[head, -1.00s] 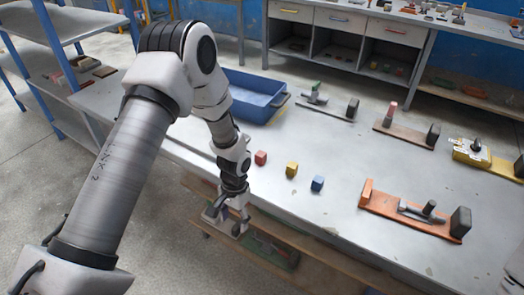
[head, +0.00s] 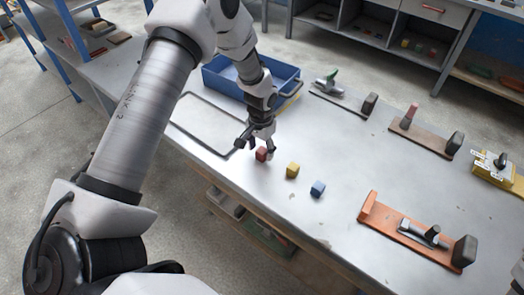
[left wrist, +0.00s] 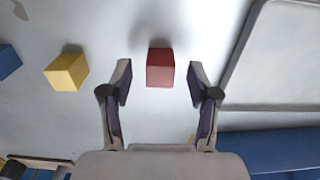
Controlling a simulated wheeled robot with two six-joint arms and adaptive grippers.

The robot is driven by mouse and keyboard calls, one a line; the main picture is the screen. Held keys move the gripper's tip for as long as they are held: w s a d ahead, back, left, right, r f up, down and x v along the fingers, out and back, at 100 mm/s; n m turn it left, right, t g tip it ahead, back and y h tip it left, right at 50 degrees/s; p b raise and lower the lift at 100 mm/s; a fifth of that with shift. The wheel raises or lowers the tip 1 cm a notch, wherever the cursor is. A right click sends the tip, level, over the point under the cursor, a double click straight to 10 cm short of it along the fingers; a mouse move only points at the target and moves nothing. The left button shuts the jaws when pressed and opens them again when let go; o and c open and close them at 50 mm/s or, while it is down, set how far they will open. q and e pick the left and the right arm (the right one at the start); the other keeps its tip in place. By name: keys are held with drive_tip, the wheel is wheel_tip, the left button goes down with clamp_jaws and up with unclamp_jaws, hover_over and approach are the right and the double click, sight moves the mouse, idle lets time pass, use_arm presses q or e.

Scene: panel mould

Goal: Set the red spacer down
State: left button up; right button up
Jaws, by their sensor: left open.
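The red spacer (head: 261,154) is a small block standing on the grey table, at the left end of a row with a yellow block (head: 292,170) and a blue block (head: 318,188). My left gripper (head: 257,148) is open at the red spacer, pointing down. In the left wrist view the red spacer (left wrist: 160,67) shows between and just ahead of the two spread fingertips (left wrist: 160,75), with a clear gap on each side. The yellow block (left wrist: 67,72) lies left of the fingers there. My right gripper is not in view.
A dark-rimmed flat panel outline (head: 205,128) lies left of the gripper, and a blue bin (head: 222,82) stands behind it. An orange clamp fixture (head: 392,228) and other fixtures stand to the right. The table's front edge is close to the blocks.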

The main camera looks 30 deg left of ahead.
use_arm(q)
drive_tip(key=f, duration=0.1)
drive_tip(key=w+f, duration=0.1)
drive_tip(key=shift+f, duration=0.3)
drive_tip(key=shift+s+r, duration=0.2)
drive_tip(key=shift+s, duration=0.15)
drive_tip(key=c, duration=0.5)
clamp_jaws()
drive_tip(key=shift+r, duration=0.1)
